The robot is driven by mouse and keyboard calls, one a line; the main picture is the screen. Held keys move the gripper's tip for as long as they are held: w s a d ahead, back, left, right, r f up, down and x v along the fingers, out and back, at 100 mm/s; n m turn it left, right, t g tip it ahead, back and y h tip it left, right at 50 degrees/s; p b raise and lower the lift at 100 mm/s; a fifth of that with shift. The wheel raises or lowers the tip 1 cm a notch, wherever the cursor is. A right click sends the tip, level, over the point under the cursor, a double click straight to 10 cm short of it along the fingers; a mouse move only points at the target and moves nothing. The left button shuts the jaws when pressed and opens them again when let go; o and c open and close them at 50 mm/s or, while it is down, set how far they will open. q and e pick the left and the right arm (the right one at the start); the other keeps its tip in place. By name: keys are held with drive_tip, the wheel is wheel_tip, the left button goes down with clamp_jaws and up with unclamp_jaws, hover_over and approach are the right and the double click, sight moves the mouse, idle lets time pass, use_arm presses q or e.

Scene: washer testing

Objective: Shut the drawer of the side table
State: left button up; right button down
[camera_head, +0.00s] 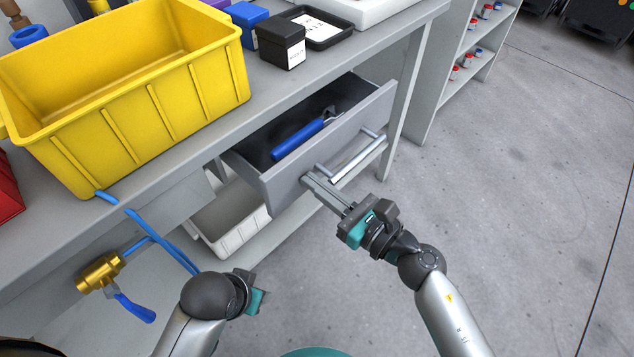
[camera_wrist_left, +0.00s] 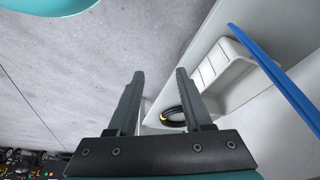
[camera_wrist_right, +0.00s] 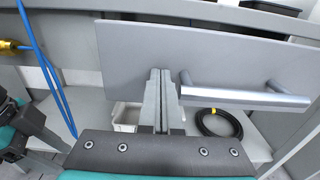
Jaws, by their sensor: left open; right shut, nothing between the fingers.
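The grey drawer (camera_head: 285,184) of the side table (camera_head: 283,97) stands open, pulled out below the tabletop. A blue-handled tool (camera_head: 300,138) lies inside it. The drawer front has a silver bar handle (camera_head: 357,160). My right gripper (camera_head: 308,181) is shut and empty, its fingertips at the drawer front just left of the handle. In the right wrist view the shut fingers (camera_wrist_right: 161,75) overlap the drawer front (camera_wrist_right: 135,50); whether they touch it I cannot tell. My left gripper (camera_wrist_left: 158,75) is open and empty; in the head view its fingers are mostly hidden behind its wrist.
A yellow bin (camera_head: 130,95), a black box (camera_head: 282,43) and a black tray (camera_head: 318,26) stand on the tabletop. A white bin (camera_head: 232,217) sits on the lower shelf. A brass valve (camera_head: 100,272) and blue hose are at left. Floor right of the table is clear.

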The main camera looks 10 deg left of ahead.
sight(273, 150)
drive_tip(key=x, duration=0.6)
drive_tip(key=shift+d, duration=0.1)
drive_tip(key=b+x, duration=0.1)
drive_tip(key=x, duration=0.3)
drive_tip(key=shift+w+a, duration=0.15)
drive_tip(key=shift+a, duration=0.1)
drive_tip(key=shift+w+a, duration=0.2)
drive_tip(key=shift+a, duration=0.05)
use_arm(q)
wheel_tip(273, 150, up, 3)
drive_tip(key=shift+d+r+t, duration=0.1)
drive_tip(key=shift+t, duration=0.2)
use_arm(e)
drive_tip(key=shift+a+r, duration=0.1)
drive_tip(key=shift+r, duration=0.1)
